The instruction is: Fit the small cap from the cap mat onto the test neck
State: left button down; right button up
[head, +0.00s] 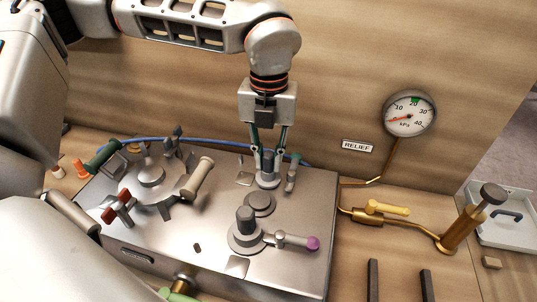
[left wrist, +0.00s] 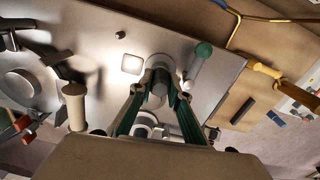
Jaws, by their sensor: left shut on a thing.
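My left gripper (head: 268,153) points down over the back of the metal panel. Its fingers are shut on a grey cylinder (head: 267,164) that stands upright at a round grey fitting. The left wrist view also shows the fingertips (left wrist: 159,92) on either side of this cylinder (left wrist: 159,78). I cannot tell whether it is the small cap or part of the neck. A second fitting with a dark cylindrical top (head: 245,219) stands nearer the front. Small orange and white pieces (head: 81,168) are at the far left; I cannot make out the cap mat. My right gripper is not in view.
A green-handled lever (head: 293,172) stands close right of my left gripper. A purple-tipped lever (head: 298,242), a beige handle (head: 198,179) and red knobs (head: 117,207) rise from the panel (head: 310,215). A gauge (head: 409,114), brass pump (head: 463,228) and tray (head: 510,214) are at the right.

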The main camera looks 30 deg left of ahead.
pick_arm(q)
jog(key=c, duration=1.8)
grip_release()
jog(key=o, duration=0.5)
jog(key=shift+o, duration=0.2)
jog(key=shift+r, duration=0.1)
